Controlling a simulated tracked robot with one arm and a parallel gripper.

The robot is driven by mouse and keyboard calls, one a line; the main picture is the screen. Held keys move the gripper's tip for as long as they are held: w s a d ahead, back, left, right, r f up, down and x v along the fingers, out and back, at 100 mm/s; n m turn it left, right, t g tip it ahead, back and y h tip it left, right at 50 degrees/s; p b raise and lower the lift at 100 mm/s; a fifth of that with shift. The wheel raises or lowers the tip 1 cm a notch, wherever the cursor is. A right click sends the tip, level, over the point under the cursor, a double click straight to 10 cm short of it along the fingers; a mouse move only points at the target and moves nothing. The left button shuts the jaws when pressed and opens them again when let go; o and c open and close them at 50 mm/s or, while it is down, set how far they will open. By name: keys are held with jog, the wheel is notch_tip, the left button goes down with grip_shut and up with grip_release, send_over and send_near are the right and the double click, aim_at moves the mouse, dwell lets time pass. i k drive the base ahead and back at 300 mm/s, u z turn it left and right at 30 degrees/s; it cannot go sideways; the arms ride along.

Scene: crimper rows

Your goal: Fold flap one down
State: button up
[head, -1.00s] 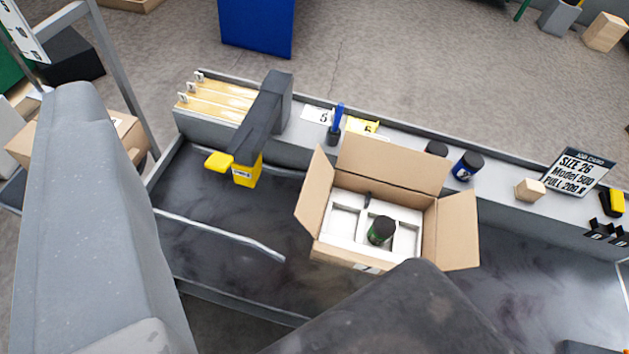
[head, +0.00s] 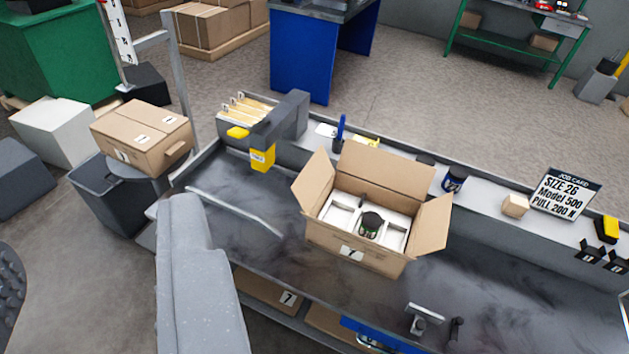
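An open cardboard box (head: 325,229) stands on the dark bench top in the middle of the head view. Its left flap (head: 315,180) and right flap (head: 431,226) stand up and lean outward. Its back flap (head: 387,172) also stands up. The front face carries a label marked 7; I cannot tell whether a front flap hangs there. No flap shows a readable number, so I cannot tell which is flap one. Inside, a white divided insert (head: 342,212) holds a dark-lidded jar (head: 371,222). My gripper is not in view; only a grey arm link of mine shows at lower left.
A grey and yellow press-like device (head: 280,125) stands left of the box. A ledge behind holds a blue jar (head: 453,180), a wooden block (head: 515,205) and a job card (head: 566,194). A metal fixture (head: 424,318) sits near the front edge. The bench right of the box is clear.

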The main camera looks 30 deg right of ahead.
aim_at(308, 187)
jog(key=z, duration=0.65)
jog(key=i, duration=1)
jog(key=u, duration=0.5)
jog(key=k, duration=1.35)
jog(key=z, duration=0.25)
jog(key=i, duration=1)
jog(key=u, duration=0.05)
